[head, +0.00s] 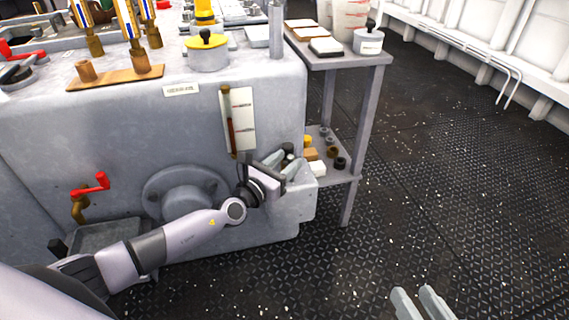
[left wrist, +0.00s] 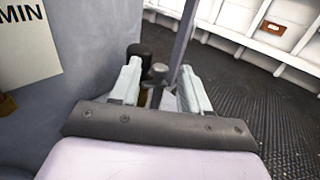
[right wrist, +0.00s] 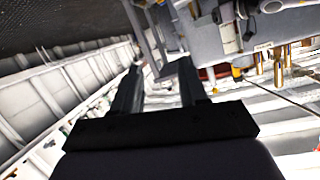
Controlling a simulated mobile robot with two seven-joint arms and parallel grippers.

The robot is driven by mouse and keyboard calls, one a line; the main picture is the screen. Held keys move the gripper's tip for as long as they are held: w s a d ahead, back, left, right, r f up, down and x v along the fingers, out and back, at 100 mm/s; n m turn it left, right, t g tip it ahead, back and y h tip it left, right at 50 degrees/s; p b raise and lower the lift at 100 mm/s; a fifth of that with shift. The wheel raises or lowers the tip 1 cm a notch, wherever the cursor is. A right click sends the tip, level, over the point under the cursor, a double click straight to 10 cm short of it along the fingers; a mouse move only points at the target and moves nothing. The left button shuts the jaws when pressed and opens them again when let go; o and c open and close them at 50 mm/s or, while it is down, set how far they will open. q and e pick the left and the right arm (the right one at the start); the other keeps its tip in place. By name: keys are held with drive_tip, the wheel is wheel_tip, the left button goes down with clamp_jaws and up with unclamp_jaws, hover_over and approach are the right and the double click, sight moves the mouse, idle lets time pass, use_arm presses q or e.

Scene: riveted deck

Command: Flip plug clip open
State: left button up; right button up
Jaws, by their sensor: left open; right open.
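My left gripper (head: 284,161) is open at the right end of the grey machine block (head: 120,135), just below its sight gauge (head: 238,118). In the left wrist view, a dark-capped post (left wrist: 138,54) and a grey rounded knob (left wrist: 158,72) show between and just beyond the open fingers (left wrist: 160,68). I cannot tell whether either is the plug clip, nor whether the fingers touch them. My right gripper (head: 414,291) is open and empty over the floor at the lower right. Its fingers also show in the right wrist view (right wrist: 160,68).
A grey side table (head: 374,60) stands against the block, with small fittings on its lower shelf (head: 340,178) close to my left gripper. A red-handled valve (head: 92,186) is at the block's left. The patterned floor (head: 440,160) at right is clear.

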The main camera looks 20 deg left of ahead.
use_arm(q)
clamp_jaws()
drive_tip(key=shift+r+p, duration=0.1)
drive_tip(key=shift+p, duration=0.2)
drive_tip(key=y+p, duration=0.1)
drive_tip(key=n+y+p, duration=0.1)
drive_tip(key=shift+s+d+r+n+p, duration=0.1)
drive_tip(key=shift+d+r+n+p, duration=0.05)
drive_tip(key=shift+d+n+p, duration=0.2)
drive_tip(key=n+y+p, duration=0.2)
drive_tip(key=y, duration=0.1)
drive_tip(key=shift+d+t, duration=0.15)
drive_tip(key=shift+t, duration=0.25)
drive_tip(key=shift+d+f+n+y, duration=0.15)
drive_tip(key=shift+n+y, duration=0.1)
drive_tip(key=shift+y, duration=0.3)
drive_tip(key=shift+a+f+n+y, duration=0.1)
drive_tip(key=shift+n+y, duration=0.1)
drive_tip(key=shift+y, duration=0.35)
drive_tip(key=shift+d+n+y, duration=0.1)
drive_tip(key=shift+n+y, duration=0.5)
drive_tip(key=shift+y, duration=0.3)
use_arm(e)
drive_tip(key=shift+r+g+h, duration=0.3)
drive_tip(key=shift+g+h, duration=0.1)
drive_tip(key=shift+g, duration=0.2)
use_arm(q)
drive_tip(key=shift+y, duration=0.3)
unclamp_jaws()
